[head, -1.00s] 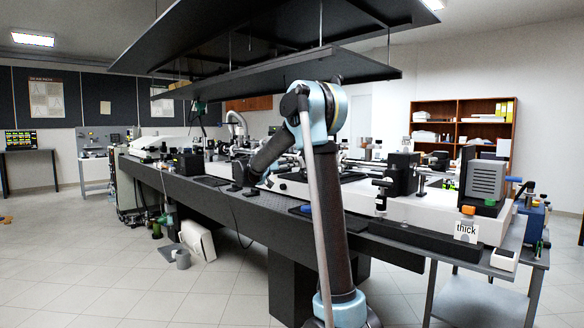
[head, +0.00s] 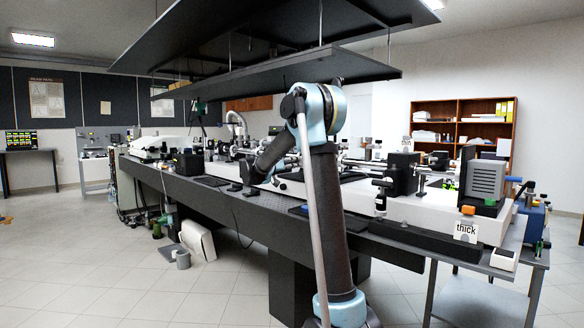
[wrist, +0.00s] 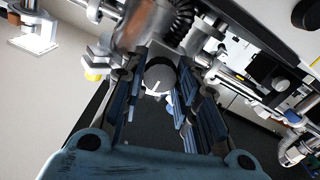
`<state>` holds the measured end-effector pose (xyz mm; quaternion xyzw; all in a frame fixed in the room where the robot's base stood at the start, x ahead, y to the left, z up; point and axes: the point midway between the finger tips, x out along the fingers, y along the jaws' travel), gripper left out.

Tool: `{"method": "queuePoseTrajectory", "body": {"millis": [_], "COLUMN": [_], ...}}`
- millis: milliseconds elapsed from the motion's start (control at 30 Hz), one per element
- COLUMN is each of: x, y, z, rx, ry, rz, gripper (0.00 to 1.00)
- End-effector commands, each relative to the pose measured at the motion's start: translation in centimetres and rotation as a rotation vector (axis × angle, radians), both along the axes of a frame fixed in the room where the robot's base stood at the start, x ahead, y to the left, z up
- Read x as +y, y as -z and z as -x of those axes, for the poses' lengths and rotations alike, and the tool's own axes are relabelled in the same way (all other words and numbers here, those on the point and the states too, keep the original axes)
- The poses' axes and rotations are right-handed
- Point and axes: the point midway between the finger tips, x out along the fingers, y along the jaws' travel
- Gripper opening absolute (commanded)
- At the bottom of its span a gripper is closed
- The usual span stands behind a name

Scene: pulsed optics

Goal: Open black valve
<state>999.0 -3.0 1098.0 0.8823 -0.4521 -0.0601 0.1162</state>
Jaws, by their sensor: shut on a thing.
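In the wrist view, my gripper (wrist: 160,88) has its blue ribbed fingers on both sides of a dark round knob with a white mark, which I take to be the black valve (wrist: 158,72). The gripper is shut on it. The knob sits just below a metal fitting with a black coiled part. The inner finger faces and the contact are partly hidden. In the head view, my forearm reaches over the long optics bench (head: 225,200); my gripper and the valve are too small and covered there to make out.
Metal fittings and pipes crowd both sides of the gripper in the wrist view. In the head view, optical equipment lines the bench, with a dark shelf (head: 290,75) hanging above. A black box (head: 188,163) stands on the bench left of my arm. The floor at left is clear.

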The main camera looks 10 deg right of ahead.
Motion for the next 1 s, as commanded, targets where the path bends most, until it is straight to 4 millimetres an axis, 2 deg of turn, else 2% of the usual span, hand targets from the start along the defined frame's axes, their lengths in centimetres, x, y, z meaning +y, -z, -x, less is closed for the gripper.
{"method": "queuePoseTrajectory", "body": {"millis": [367,1000], "x": [-0.09,-0.06], "y": [0.02,0.09], "z": [-0.11,-0.27], "rx": [0.075,0.535], "ry": [-0.006,-0.006], "rz": [0.055,0.387], "gripper": [0.05,0.05]}}
